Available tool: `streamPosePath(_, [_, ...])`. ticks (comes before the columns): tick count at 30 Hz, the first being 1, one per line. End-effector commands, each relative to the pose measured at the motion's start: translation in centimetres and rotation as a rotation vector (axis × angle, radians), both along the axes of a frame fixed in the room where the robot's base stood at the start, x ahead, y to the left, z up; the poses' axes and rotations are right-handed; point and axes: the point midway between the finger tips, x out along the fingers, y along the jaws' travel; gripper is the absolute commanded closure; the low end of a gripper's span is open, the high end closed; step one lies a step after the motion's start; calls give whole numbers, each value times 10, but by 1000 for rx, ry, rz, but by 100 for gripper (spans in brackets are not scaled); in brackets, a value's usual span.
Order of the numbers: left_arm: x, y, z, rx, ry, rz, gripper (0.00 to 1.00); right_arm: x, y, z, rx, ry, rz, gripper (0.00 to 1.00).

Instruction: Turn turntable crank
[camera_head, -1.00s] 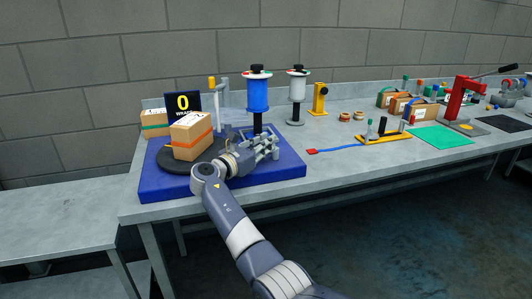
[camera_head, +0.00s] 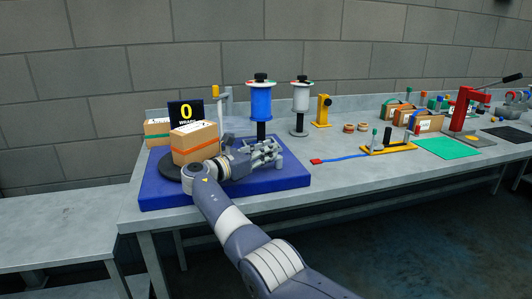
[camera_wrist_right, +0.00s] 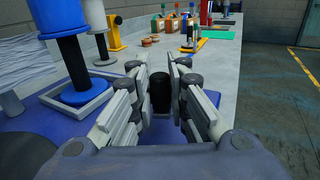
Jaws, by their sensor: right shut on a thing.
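My right gripper (camera_head: 272,152) is over the right part of the blue base (camera_head: 225,198). In the right wrist view its fingers (camera_wrist_right: 160,84) are closed around an upright black crank handle (camera_wrist_right: 160,94); the head view hides this handle behind the fingers. The dark round turntable (camera_head: 168,172) is at the left of the base, partly covered by my wrist. A cardboard box (camera_head: 192,148) with an orange band stands on it. A black sign (camera_head: 186,113) behind reads 0 wraps. My left gripper is not in view.
A blue film spool (camera_head: 260,102) stands close behind the gripper, with a white spool (camera_head: 300,97) and a yellow stand (camera_head: 322,110) to its right. Another box (camera_head: 157,132) is behind the turntable. The grey table (camera_head: 290,205) is clear in front of the base.

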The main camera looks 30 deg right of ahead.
Motion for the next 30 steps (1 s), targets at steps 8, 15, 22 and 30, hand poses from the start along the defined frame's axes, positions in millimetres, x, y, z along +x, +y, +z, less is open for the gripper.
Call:
streamPosePath(8, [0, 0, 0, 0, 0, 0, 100, 0, -1, -1, 1, 1, 0, 73])
streamPosePath(15, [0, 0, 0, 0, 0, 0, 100, 0, 0, 0, 1, 0, 0, 64])
streamPosePath(22, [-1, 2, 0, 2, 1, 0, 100, -1, 6, -1, 1, 0, 2, 64])
streamPosePath(30, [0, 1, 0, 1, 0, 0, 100, -12, 55, -1, 2, 1, 4, 64])
